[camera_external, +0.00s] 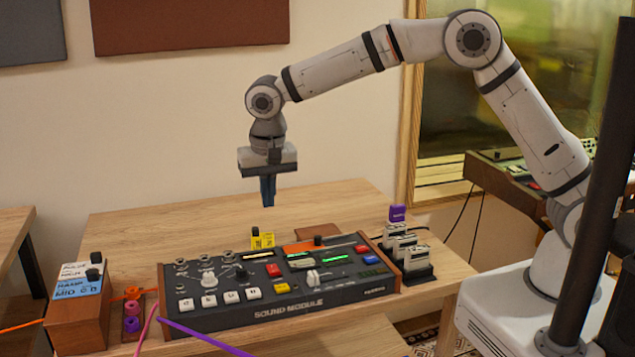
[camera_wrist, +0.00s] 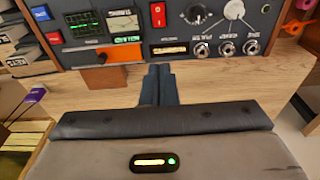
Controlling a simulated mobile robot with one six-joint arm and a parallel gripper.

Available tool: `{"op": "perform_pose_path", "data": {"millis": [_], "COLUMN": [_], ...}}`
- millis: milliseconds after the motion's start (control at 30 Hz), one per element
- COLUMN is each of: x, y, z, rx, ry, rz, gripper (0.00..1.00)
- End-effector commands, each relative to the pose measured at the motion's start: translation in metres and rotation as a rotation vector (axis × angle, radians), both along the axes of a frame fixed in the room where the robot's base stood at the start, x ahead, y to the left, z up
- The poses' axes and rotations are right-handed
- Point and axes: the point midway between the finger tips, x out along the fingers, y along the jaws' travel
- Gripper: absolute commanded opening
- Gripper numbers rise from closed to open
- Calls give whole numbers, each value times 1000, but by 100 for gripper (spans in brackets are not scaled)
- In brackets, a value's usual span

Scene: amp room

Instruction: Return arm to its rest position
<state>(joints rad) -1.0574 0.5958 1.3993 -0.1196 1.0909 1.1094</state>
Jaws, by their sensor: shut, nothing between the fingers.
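My gripper (camera_external: 267,190) hangs from the outstretched arm, pointing down, above the rear part of the wooden table (camera_external: 150,226). Its two dark fingers are together with nothing between them. In the wrist view my gripper (camera_wrist: 159,72) also shows shut, in front of the sound module (camera_wrist: 215,25). The arm reaches up and over from my base at the right. In the external view the sound module (camera_external: 270,312) lies below and in front of my gripper, apart from it.
A rack of cartridges (camera_external: 418,272) stands right of the module. A purple tag (camera_external: 397,213) and yellow pieces (camera_external: 263,241) stand behind it. A wooden box with a blue label (camera_external: 78,280) and coloured cables (camera_external: 205,337) are at the left. A dark post (camera_external: 600,180) stands in front at right.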

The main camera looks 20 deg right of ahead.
Motion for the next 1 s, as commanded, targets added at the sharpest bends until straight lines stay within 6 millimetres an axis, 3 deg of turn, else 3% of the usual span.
{"op": "perform_pose_path", "data": {"millis": [500, 633, 767, 900, 1000], "x": [0, 13, 43, 69, 71], "y": [-1, -20, -82, -181, -251], "z": [0, 10, 35, 63, 77], "rx": [0, 5, 12, 22, 26], "ry": [0, -1, -3, -9, -17], "rz": [0, -4, -11, -11, -10], "gripper": [0, 0, 0, 0, 0]}}
